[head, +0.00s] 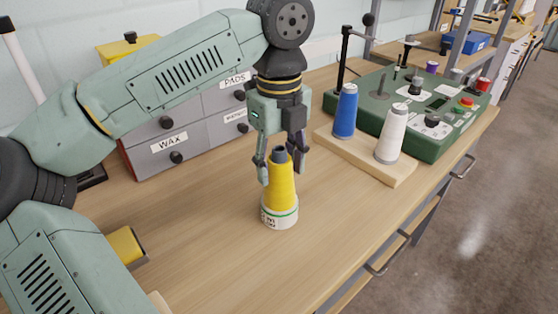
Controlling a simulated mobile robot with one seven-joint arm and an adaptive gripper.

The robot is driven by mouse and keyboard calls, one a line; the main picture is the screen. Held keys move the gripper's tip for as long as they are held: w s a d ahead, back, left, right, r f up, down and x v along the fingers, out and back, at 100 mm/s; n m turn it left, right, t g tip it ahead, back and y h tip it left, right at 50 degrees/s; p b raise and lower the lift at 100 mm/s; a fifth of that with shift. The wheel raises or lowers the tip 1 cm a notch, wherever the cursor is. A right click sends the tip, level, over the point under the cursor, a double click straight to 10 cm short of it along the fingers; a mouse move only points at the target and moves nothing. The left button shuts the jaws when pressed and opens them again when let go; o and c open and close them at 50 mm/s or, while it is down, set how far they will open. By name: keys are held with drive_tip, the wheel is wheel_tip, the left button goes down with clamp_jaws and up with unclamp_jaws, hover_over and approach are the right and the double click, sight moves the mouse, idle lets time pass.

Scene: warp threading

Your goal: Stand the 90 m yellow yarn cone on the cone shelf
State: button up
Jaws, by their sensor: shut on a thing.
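A yellow yarn cone (281,187) with a dark grey tip stands upright in the middle of the bench. Its white base has a green stripe and small dark print that I cannot read. My gripper (280,165) points down from above and is shut on the upper part of the cone, one finger on each side. The cone's base is at or just above the bench top; I cannot tell which. A low wooden board (378,170), which looks like the cone shelf, lies to the right. It bears an upright blue cone (345,112) and an upright white cone (390,135).
A green machine (440,130) with knobs and posts stands behind the board. Grey drawers (178,143) labelled WAX and PADS stand at the back left. A yellow block (126,246) lies near my arm at left.

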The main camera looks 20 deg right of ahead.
drive_tip(key=shift+f, duration=0.25)
drive_tip(key=o, duration=1)
drive_tip(key=shift+r, duration=0.1)
drive_tip(key=shift+c, duration=0.2)
